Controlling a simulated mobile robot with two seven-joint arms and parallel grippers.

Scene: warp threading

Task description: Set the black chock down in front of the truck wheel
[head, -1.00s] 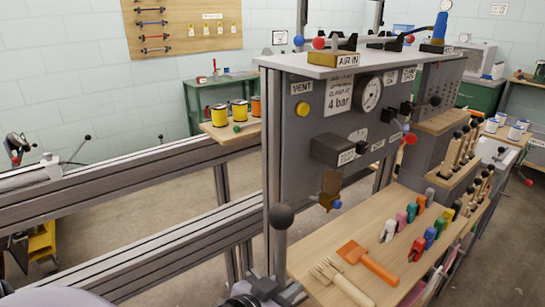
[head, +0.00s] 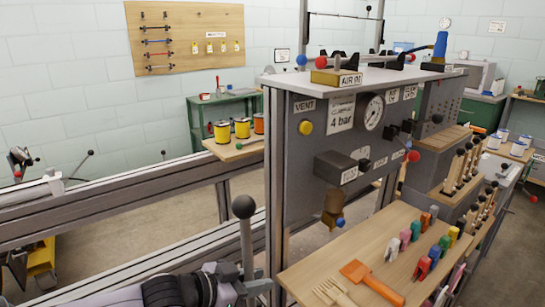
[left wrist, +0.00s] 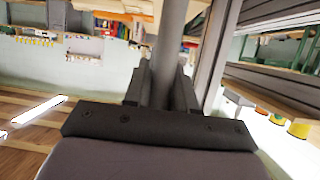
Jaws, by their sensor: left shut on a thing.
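No black chock and no truck wheel show in either view. My left gripper (head: 246,282) comes in at the bottom of the head view and is shut on the grey rod of a lever (head: 246,245). The lever stands roughly upright and has a black ball knob (head: 243,207) on top. In the left wrist view the grey rod (left wrist: 173,45) runs between the two dark fingers (left wrist: 165,88). The lever's foot is hidden by the gripper and the frame edge. My right gripper is in neither view.
A grey control panel (head: 290,160) stands just right of the lever. A wooden shelf (head: 335,260) holds several coloured clips, an orange scraper (head: 371,281) and a comb-like tool (head: 335,293). Long metal rails (head: 110,205) run left. Yellow spools (head: 222,132) sit behind.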

